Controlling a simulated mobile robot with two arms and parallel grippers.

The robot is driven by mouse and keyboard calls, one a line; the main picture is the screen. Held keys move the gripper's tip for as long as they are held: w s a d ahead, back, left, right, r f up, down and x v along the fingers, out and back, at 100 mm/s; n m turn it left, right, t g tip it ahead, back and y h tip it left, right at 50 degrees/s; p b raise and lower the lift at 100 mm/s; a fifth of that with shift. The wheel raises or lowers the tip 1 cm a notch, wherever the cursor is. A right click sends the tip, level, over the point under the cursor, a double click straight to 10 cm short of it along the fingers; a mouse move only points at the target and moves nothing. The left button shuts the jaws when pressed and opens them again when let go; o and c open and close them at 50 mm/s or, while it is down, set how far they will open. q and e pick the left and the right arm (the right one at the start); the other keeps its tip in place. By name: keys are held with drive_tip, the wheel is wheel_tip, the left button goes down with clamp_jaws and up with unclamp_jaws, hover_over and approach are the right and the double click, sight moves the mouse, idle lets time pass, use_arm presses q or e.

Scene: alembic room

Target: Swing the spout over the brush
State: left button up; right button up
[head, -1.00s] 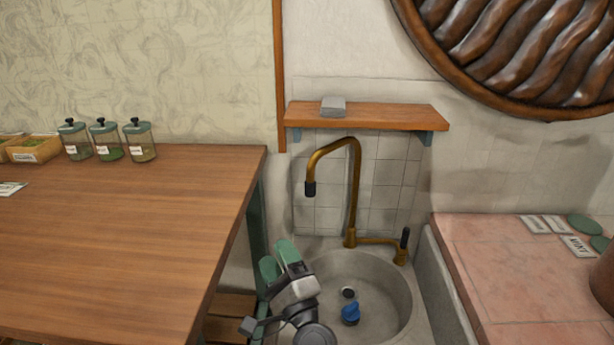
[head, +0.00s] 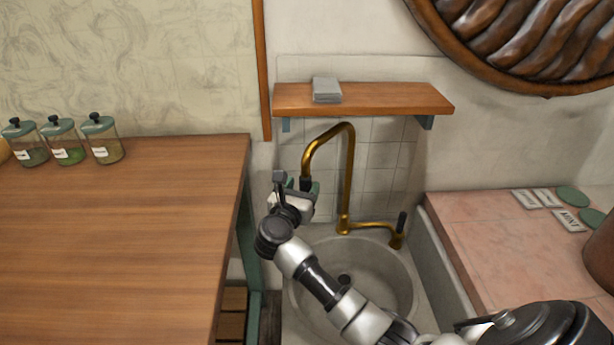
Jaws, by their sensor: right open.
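The brass spout (head: 346,165) rises from the back of the sink and arches left, its dark tip hanging over the sink's left side. My right gripper (head: 303,185) is open at that tip, its green fingers appearing on either side of it. Whether they touch it cannot be told. The brush, a blue thing in the basin one second ago, does not show now; my right arm crosses that part of the sink. My left gripper is out of view.
The round stone sink (head: 392,282) has a dark drain. A tap handle (head: 400,224) stands right of the spout's base. A wooden shelf (head: 400,99) is above, a wooden table (head: 120,240) left, and a pink tiled counter (head: 480,250) right.

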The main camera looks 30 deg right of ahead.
drive_tip(key=shift+x, duration=2.3)
drive_tip(key=shift+c, duration=0.2)
clamp_jaws()
